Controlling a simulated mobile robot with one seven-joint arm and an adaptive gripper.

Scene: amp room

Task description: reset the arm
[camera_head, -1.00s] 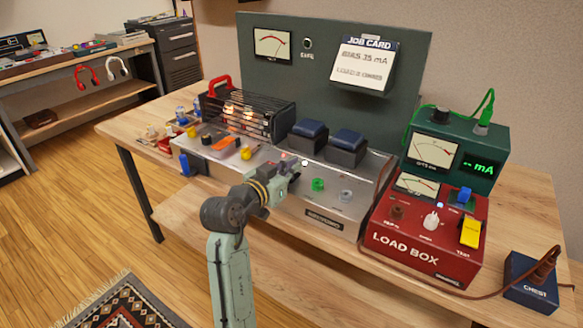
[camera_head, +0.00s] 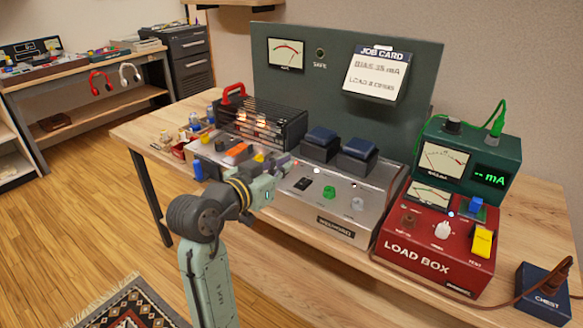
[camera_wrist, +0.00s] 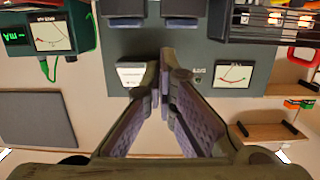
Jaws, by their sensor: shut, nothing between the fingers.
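My arm reaches up from the bottom of the head view, and my gripper (camera_head: 290,165) is over the top of the silver amplifier chassis (camera_head: 318,224), left of its middle. In the wrist view my gripper (camera_wrist: 165,60) has its two fingers close together at the tips, with nothing held between them. The wrist picture appears upside down, with the dark green back panel (camera_wrist: 120,45) and job card (camera_wrist: 131,75) behind the fingers. I cannot tell whether the fingertips touch the chassis.
The red load box (camera_head: 436,237) and green meter (camera_head: 470,158) stand right of the chassis. The caged tubes (camera_head: 262,122) and two dark blue transformers (camera_head: 356,155) rise behind my gripper. A small blue chest box (camera_head: 543,293) sits at the right.

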